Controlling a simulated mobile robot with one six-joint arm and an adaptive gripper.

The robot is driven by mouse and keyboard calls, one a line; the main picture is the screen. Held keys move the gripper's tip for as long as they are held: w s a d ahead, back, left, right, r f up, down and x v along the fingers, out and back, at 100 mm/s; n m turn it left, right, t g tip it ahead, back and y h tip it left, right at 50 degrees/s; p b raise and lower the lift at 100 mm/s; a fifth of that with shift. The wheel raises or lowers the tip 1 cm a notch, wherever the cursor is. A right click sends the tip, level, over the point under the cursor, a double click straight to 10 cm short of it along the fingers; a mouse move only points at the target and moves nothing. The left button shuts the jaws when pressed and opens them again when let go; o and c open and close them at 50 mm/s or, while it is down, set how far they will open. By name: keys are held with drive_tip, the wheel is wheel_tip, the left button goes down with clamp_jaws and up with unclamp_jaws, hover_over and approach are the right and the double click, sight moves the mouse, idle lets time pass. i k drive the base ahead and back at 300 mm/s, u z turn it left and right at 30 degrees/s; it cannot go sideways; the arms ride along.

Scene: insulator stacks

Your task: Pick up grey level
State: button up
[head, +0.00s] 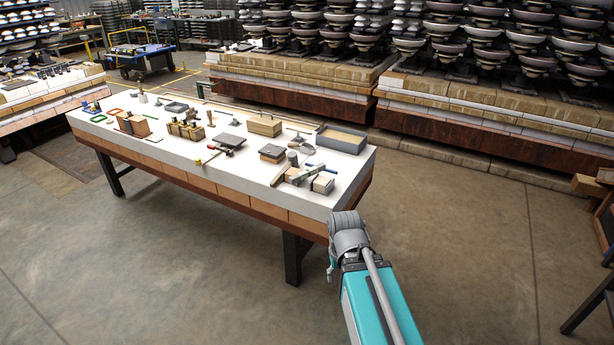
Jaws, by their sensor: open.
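A slim grey bar with a greenish tint (308,173), which looks like the grey level, lies diagonally near the right front corner of the long white-topped table (330,205). It is close to a pale block and other small items, and its details are too small to make out. My arm rises from the bottom right, with its grey joint just in front of the table's near right corner. My gripper's fingers cannot be made out in the head view.
Around the bar are a grey tray (342,139), a wooden box (264,126) and a dark-topped block (272,154). Several tools lie further left.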

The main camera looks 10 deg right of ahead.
sight(306, 174)
drive_tip(key=u, duration=0.15)
drive_tip(key=i, duration=1.1)
drive_tip(key=u, duration=0.4)
